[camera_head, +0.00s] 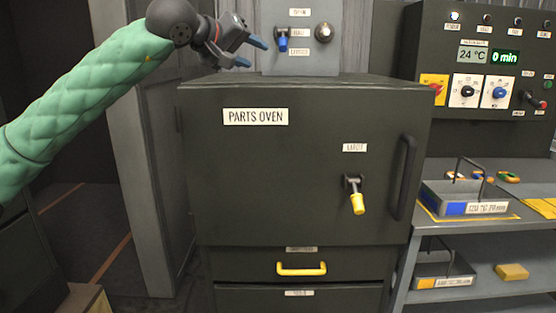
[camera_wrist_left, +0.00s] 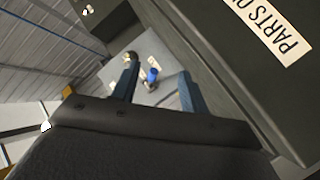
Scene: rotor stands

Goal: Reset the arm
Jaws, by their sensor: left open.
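My left arm comes in from the left in the head view, covered in a green quilted sleeve. My left gripper (camera_head: 254,52) is open and empty, just left of the grey panel on top of the parts oven (camera_head: 290,165). A blue-handled lever (camera_head: 282,42) on that panel is close to the right of the fingertips. In the left wrist view, the two blue-grey fingers of the gripper (camera_wrist_left: 160,82) are spread apart, and the blue lever (camera_wrist_left: 152,75) shows between and beyond them. I cannot see any contact. My right gripper is in neither view.
The oven has a yellow-tipped latch (camera_head: 356,196), a dark vertical handle (camera_head: 402,178) and a drawer with a yellow handle (camera_head: 301,269). A control panel (camera_head: 490,60) is at right, above a shelf with a tray (camera_head: 487,208). Dark open floor lies at lower left.

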